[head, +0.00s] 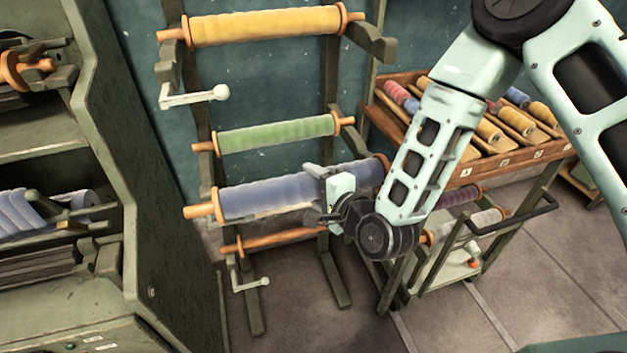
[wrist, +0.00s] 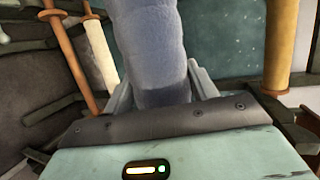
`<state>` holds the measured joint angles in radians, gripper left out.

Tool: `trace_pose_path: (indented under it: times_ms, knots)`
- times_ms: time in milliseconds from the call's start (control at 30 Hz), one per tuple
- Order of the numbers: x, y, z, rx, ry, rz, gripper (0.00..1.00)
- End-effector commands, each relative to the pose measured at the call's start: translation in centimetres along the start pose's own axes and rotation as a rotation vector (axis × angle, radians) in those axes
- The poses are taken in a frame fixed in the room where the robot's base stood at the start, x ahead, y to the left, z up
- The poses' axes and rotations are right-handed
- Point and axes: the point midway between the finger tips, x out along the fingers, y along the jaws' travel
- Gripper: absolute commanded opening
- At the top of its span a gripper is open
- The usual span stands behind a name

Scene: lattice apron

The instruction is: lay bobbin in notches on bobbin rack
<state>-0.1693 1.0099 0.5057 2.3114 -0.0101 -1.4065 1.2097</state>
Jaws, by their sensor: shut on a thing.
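My gripper (head: 338,190) is shut on a blue-grey bobbin (head: 268,196) with orange ends, right of its middle. The bobbin lies nearly level, its right end slightly higher, across the front of the bobbin rack (head: 331,72). It is below the green bobbin (head: 275,134) and above a bare orange spindle (head: 275,240). I cannot tell whether its ends touch the notches. In the wrist view the blue bobbin (wrist: 150,45) runs up between my gripper's two grey fingers (wrist: 161,90). A yellow bobbin (head: 265,25) is at the rack's top.
A grey-green machine (head: 150,200) with shelves stands close on the left. On the right are a wooden tray (head: 480,172) of small bobbins and a cart (head: 470,265) holding more bobbins. Crank handles (head: 196,97) stick out from the rack. Open floor (head: 540,270) is at lower right.

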Motion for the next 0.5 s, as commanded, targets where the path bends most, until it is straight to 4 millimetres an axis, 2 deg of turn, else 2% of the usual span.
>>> trace_pose_path:
  times_ms: [500]
  knots:
    - [4.3,-1.2,-1.4,0.000,0.002,-0.006,0.20]
